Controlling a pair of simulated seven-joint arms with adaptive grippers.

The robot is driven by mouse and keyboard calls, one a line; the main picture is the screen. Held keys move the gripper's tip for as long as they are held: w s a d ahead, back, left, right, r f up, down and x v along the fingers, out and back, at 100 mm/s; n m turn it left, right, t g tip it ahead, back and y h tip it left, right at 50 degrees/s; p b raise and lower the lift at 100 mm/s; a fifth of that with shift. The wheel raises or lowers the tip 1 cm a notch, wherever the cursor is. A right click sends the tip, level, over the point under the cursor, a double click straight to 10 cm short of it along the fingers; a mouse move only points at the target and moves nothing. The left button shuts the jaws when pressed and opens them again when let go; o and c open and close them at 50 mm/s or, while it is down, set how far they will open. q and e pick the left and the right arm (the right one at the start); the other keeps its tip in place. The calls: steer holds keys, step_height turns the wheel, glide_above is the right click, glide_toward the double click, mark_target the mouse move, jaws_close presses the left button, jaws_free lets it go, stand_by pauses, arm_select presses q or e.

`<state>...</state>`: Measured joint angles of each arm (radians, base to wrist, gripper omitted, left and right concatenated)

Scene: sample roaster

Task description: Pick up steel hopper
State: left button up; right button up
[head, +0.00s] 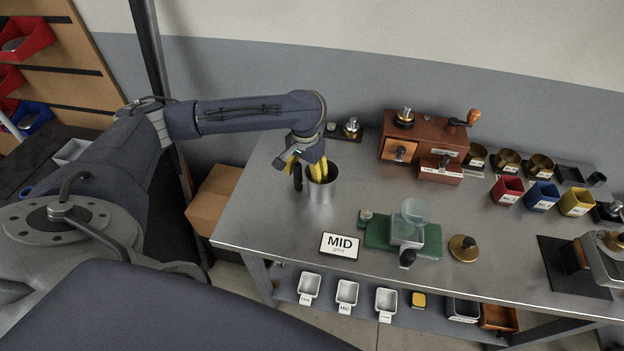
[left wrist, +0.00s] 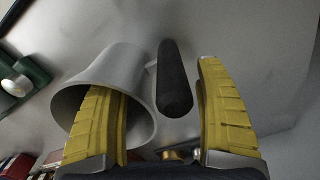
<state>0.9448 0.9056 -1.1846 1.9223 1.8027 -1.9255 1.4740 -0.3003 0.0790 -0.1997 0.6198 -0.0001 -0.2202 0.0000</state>
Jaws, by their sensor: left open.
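The steel hopper (head: 324,190) is a grey metal cup that stands on the steel table near its left end. Its black handle (head: 297,177) is on the left side in the head view. My left gripper (head: 311,172) is open, with yellow fingers at the hopper's rim. In the left wrist view, one finger reaches into the mouth of the hopper (left wrist: 135,75). The other finger is outside, beyond the black handle (left wrist: 173,80), so the wall and handle lie between the fingers. Contact cannot be told. My right gripper is not in view.
A brown wooden grinder (head: 437,140) stands behind. Coloured bins (head: 541,196) are farther right. The table front left is clear.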

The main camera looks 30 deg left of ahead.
arm_select(q)
steer(key=shift+f, duration=0.15)
steer(key=c, duration=1.5)
jaws_close()
